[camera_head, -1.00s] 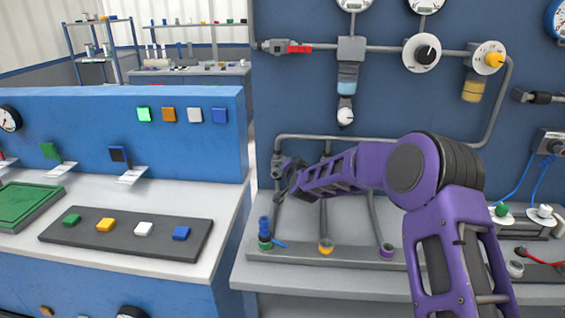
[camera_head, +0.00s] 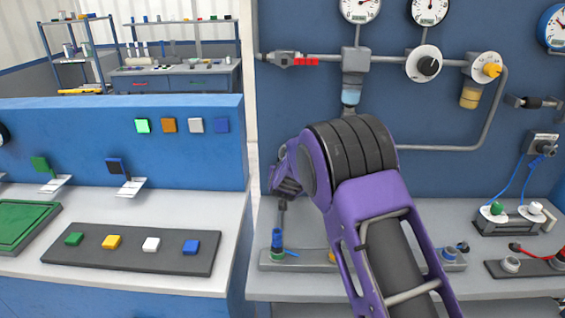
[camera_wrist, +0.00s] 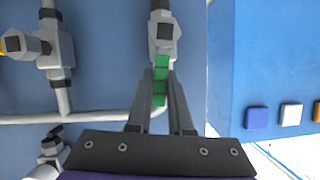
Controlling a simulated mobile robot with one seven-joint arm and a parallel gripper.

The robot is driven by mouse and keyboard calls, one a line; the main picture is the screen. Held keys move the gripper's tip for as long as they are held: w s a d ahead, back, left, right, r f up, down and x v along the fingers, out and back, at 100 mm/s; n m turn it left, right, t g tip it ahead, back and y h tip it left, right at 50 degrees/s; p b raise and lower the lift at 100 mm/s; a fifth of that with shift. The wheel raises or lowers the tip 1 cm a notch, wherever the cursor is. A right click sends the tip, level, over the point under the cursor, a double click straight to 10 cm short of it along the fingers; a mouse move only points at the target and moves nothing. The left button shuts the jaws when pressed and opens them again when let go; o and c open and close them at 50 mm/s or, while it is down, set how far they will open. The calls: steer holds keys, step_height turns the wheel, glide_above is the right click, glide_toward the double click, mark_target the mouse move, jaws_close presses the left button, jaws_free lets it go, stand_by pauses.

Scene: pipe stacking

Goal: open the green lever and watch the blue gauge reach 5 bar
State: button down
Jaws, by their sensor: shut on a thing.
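The green lever (camera_wrist: 160,98) sits on a grey pipe valve (camera_wrist: 164,32) in the wrist view. My gripper (camera_wrist: 161,77) is shut on it, with one dark finger on each side. In the head view my purple arm hides the lever and the gripper. The blue-rimmed gauge (camera_head: 556,27) is on the wall panel at the top right, partly cut off by the edge. Its reading is too small to tell.
Two other gauges (camera_head: 360,8) hang at the top, above a red-handled valve (camera_head: 305,61) and a yellow knob (camera_head: 491,70). The left counter holds a button strip (camera_head: 130,268).

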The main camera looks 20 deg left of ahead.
steer(key=shift+s+a+n+h+p, duration=0.15)
steer(key=shift+a+n+h+p, duration=0.25)
steer(key=shift+n+p, duration=0.1)
stand_by(0.3)
steer(key=c, duration=0.8)
jaws_free()
steer(key=v, duration=1.7)
steer(key=shift+s, duration=0.25)
